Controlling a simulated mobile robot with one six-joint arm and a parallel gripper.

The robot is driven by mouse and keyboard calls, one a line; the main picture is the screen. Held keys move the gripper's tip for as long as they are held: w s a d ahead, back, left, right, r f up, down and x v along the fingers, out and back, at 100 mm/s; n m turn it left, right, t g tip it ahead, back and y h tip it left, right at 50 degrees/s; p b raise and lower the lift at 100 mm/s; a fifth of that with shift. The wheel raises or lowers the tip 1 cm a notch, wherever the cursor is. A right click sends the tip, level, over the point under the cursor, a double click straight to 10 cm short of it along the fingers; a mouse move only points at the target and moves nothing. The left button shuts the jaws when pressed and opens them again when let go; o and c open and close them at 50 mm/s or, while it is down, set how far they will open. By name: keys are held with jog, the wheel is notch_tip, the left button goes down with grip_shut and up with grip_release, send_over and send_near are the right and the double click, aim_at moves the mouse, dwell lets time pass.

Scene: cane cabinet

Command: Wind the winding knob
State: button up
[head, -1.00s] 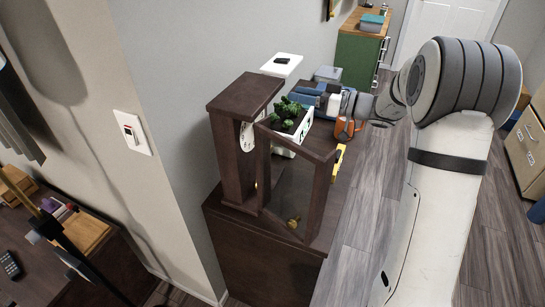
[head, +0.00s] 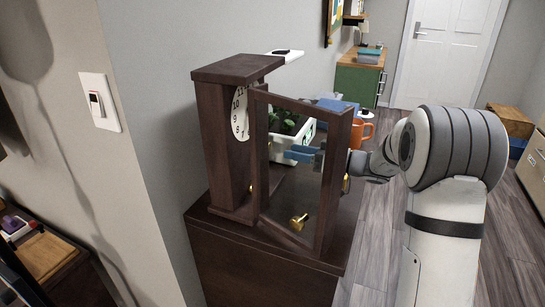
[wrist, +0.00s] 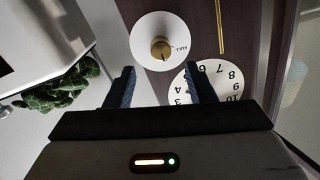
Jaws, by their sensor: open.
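The brass winding knob (wrist: 161,48) sits at the centre of a white disc (wrist: 145,28) marked FULL, beside the clock dial (wrist: 213,78) in the wrist view. My gripper (wrist: 160,70) is open and empty. Its two blue fingers are apart, one toward each side of the knob and short of it in the picture; I cannot tell the depth gap. In the head view the dark wooden clock (head: 223,130) stands on a cabinet with its glass door (head: 325,190) swung open. My gripper (head: 290,154) shows through the glass; the knob cannot be made out there.
A white planter (head: 280,151) with a green plant stands behind the door. An orange mug (head: 361,132) is farther back. A brass piece (head: 298,222) shows through the lower glass. The open door frame stands close beside my wrist.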

jog(key=x, duration=0.7)
jog(key=shift+c, duration=0.4)
jog(key=shift+s, duration=0.1)
jog(key=c, duration=0.9)
